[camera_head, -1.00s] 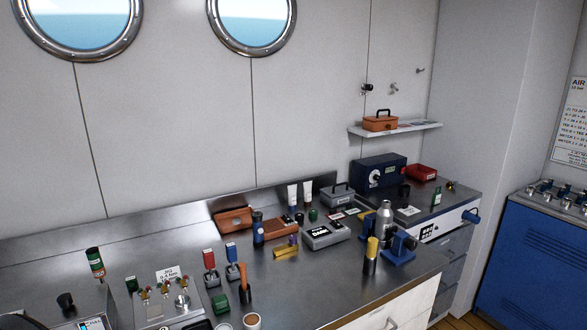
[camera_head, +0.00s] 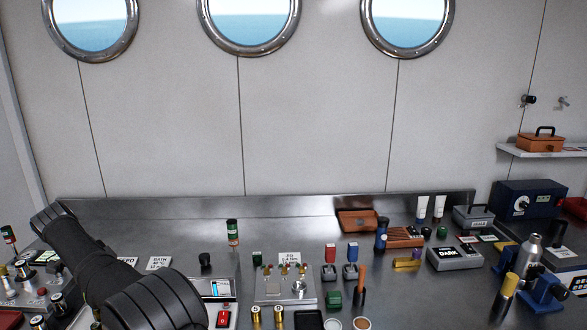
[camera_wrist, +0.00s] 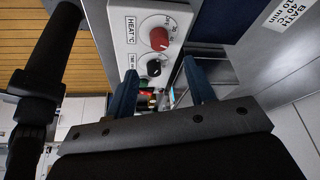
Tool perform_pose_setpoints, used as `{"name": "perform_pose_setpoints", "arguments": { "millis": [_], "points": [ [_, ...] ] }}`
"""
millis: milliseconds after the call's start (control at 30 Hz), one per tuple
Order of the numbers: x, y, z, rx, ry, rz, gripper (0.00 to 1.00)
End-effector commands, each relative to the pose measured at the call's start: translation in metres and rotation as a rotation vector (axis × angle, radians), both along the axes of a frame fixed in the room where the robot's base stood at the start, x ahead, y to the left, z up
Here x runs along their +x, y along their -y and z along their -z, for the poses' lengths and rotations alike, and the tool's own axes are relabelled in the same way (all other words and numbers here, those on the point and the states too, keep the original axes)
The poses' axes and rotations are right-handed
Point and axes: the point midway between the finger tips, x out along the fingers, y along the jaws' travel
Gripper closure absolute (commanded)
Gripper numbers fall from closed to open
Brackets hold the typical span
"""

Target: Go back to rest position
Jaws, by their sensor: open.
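My gripper shows in the wrist view (camera_wrist: 165,85), with its two blue fingers apart and nothing seen between them. A grey panel with a red knob (camera_wrist: 159,39) and a black knob (camera_wrist: 154,68), marked HEAT °C, lies just beyond the fingertips. I cannot tell whether the fingers touch it. In the head view my dark arm crosses the lower left of the counter; the gripper itself is not seen there.
A shelf (camera_head: 540,151) holds an orange box (camera_head: 541,142). Wooden floor (camera_wrist: 95,45) shows in the wrist view.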

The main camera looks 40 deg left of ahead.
Motion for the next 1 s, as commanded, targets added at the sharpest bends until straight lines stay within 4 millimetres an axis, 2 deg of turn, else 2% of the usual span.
{"name": "perform_pose_setpoints", "arguments": {
  "millis": [433, 1000],
  "points": [
    [0.031, 0.014, 0.081, -0.004, 0.0, 0.002, 0.51],
    [0.03, 0.017, 0.079, -0.001, 0.0, -0.558, 0.51]
  ]
}}
